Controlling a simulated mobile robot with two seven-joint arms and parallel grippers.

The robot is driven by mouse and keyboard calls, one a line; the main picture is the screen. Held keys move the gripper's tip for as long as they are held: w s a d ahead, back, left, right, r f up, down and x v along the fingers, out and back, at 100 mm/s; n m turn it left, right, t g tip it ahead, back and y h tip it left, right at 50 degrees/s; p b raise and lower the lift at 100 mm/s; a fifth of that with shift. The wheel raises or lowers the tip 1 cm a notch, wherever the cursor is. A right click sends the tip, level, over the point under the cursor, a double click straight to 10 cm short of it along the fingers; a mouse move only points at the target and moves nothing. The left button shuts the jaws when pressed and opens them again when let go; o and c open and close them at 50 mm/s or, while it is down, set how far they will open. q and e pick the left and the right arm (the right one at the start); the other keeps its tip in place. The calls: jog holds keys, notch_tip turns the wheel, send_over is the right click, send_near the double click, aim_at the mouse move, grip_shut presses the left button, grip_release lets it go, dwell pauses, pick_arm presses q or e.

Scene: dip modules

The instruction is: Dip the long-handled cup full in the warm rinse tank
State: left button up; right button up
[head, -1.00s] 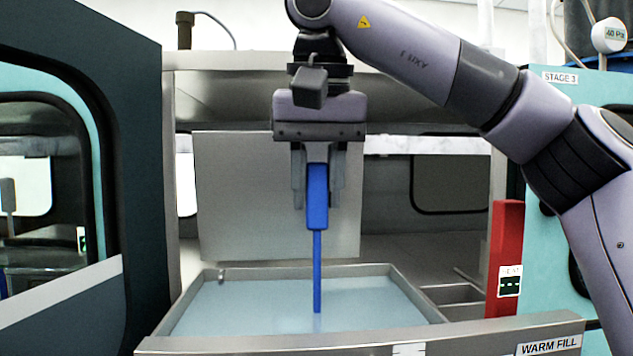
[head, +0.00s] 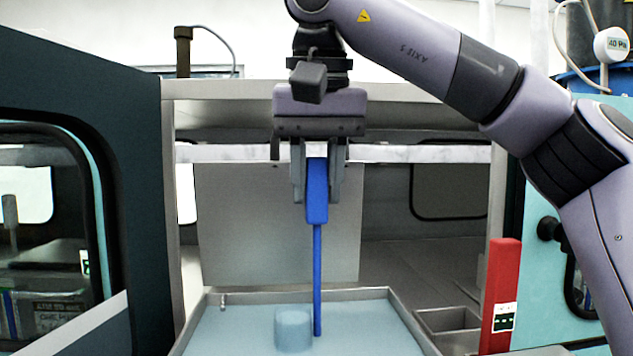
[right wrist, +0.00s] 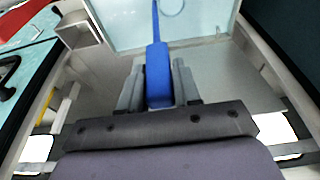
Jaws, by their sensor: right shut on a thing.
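My right gripper (head: 318,185) is shut on the blue grip of the long-handled cup (head: 317,190), which hangs upright. Its thin blue rod runs down into the tank area. The cup's bowl (head: 294,330) shows as a pale blue cylinder at the rod's lower end, coloured much like the liquid; I cannot tell how full it is. The warm rinse tank (head: 385,293) is a metal-rimmed basin of pale blue liquid below the gripper. In the right wrist view the blue grip (right wrist: 158,75) sits between the fingers, with a faint ring beyond. My left gripper is not in view.
A grey upright panel (head: 275,235) stands behind the tank. A small open metal compartment (head: 448,320) lies to its right, beside a red post (head: 501,295). A dark cabinet wall (head: 135,200) bounds the left. The space above the liquid is open.

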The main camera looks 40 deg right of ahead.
jog(key=shift+r, duration=4.1)
